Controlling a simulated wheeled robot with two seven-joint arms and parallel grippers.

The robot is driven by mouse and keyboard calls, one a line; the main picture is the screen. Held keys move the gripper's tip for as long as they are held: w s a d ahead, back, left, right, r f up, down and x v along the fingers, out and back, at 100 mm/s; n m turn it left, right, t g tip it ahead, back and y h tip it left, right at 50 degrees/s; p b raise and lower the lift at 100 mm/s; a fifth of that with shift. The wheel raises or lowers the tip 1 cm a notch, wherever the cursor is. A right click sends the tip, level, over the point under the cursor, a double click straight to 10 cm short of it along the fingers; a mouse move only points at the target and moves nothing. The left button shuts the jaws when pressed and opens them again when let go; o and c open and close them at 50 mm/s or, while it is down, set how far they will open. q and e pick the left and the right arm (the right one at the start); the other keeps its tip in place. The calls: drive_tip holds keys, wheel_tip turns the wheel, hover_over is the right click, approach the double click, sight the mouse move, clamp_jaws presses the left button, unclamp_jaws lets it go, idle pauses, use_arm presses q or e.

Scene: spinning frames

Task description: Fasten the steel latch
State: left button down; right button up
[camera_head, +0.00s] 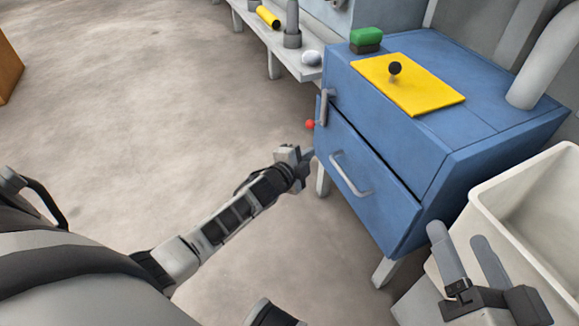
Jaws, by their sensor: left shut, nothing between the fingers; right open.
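A blue cabinet (385,165) stands right of centre. A grey metal piece that looks like the steel latch (325,107) is on the upper left edge of its front. A small red ball (310,124) sits just left of it; I cannot tell whether they join. My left gripper (308,155) is shut and empty, below the red ball and close to the cabinet's left edge, apart from the latch. My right gripper (457,235) is open and empty, at the lower right in front of the cream bin. The latch's exact position is too small to tell.
A bar handle (352,177) is on the cabinet front. A cream bin (462,215) stands right.

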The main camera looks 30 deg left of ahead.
use_arm(q)
drive_tip(key=f+p+v, duration=0.1)
drive_tip(key=v, duration=0.6)
drive_tip(key=shift+s+f+p, duration=0.35)
drive_tip(key=shift+s+f, duration=0.2)
drive_tip(key=shift+f, duration=0.15)
use_arm(e)
drive_tip(key=shift+s+d+f+g+h, duration=0.15)
drive_tip(key=shift+f+g+h, duration=0.25)
drive_tip(key=shift+f+h, duration=0.15)
